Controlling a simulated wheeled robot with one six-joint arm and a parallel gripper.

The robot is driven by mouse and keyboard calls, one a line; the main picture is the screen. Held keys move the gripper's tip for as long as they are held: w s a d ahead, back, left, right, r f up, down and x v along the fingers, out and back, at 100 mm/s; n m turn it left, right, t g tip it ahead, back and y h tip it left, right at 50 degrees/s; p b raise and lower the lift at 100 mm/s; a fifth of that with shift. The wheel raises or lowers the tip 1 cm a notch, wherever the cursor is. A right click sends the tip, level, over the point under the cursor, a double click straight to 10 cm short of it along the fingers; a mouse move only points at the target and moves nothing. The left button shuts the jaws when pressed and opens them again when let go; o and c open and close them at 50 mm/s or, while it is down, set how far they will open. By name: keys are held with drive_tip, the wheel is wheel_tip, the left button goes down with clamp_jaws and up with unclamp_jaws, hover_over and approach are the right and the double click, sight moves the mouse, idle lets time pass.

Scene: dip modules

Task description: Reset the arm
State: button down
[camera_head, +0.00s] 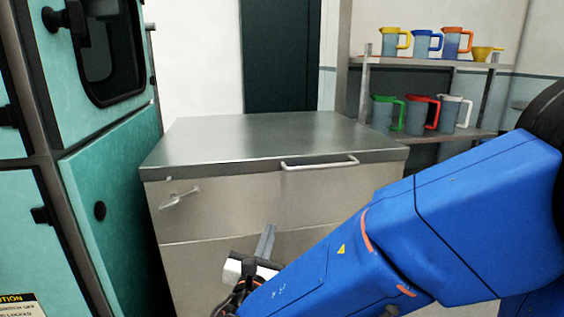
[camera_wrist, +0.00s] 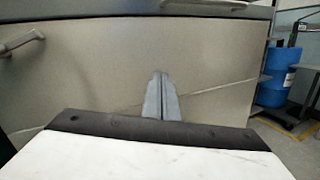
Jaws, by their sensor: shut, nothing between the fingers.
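My gripper (camera_head: 267,240) is in front of a steel cabinet in the head view, at the lower middle. Its two grey fingers are together with nothing between them. In the wrist view the shut fingers (camera_wrist: 162,97) point toward the cabinet's front panel. My blue arm reaches in from the right and hides the lower right of the cabinet. I cannot tell how far the fingertips are from the panel.
The steel cabinet (camera_head: 260,135) has a bar handle (camera_head: 320,163) and a small latch (camera_head: 180,197). A teal machine (camera_head: 110,190) stands close at left. A shelf (camera_head: 425,63) with several coloured jugs is at back right. The wrist view shows a blue drum (camera_wrist: 275,75).

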drive_tip(key=s+d+f+m+g+h, duration=0.1)
drive_tip(key=d+f+m+g+h, duration=0.35)
drive_tip(key=d, duration=1.05)
drive_tip(key=s+d+r+m+g+h, duration=0.1)
drive_tip(key=s+d+m+g+h, duration=0.1)
drive_tip(key=d+m+g, duration=0.9)
drive_tip(key=s+d+f+m+y, duration=0.35)
drive_tip(key=s+d+m, duration=0.25)
drive_tip(key=s+d, duration=0.35)
drive_tip(key=s+a+m+t+y, duration=0.1)
drive_tip(key=s+m+y, duration=0.4)
drive_tip(key=m, duration=0.5)
drive_tip(key=shift+s+a+r+y, duration=0.2)
drive_tip(key=shift+s+a+y, duration=0.1)
drive_tip(key=shift+s+a, duration=0.45)
drive_tip(key=shift+s+d+m+t, duration=0.1)
drive_tip(key=shift+d+m+t, duration=0.05)
drive_tip(key=shift+m+t, duration=0.1)
